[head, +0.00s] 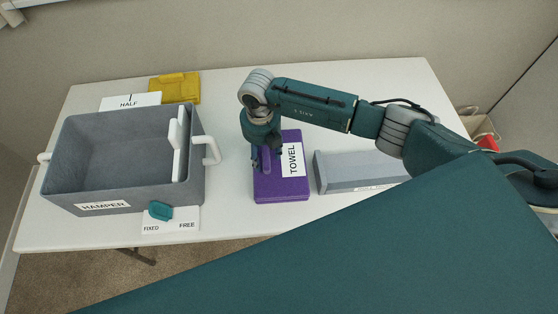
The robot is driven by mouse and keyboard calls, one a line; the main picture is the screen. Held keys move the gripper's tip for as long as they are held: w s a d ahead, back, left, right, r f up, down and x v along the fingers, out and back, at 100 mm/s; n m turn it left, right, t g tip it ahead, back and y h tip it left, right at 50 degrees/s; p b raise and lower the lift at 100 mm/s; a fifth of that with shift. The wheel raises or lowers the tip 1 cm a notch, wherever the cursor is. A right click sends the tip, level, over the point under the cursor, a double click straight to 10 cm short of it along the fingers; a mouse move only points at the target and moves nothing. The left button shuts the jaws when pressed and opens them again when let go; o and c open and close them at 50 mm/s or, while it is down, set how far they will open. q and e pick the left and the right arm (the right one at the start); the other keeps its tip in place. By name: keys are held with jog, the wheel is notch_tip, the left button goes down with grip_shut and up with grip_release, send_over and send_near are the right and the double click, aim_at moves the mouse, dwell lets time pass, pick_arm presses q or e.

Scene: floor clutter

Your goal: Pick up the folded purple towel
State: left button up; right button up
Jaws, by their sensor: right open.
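The folded purple towel (283,190) lies flat on the white table in the head view, with a white label reading TOWEL on its right part. My right gripper (265,165) points down at the towel's left part and is open. A raised purple part of the towel shows by the fingers; whether they touch it I cannot tell. The gripper and wrist hide the towel's upper left. My left gripper is not in view.
A grey bin (75,197) labelled HAMPER, with white handles and an inner divider, stands at left. A yellow folded item (174,91) lies behind it. A grey-blue box (350,170) is right of the towel. The white table (235,225) is clear in front.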

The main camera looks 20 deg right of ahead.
jog(key=shift+f, duration=0.5)
grip_shut()
jog(key=shift+r, duration=0.15)
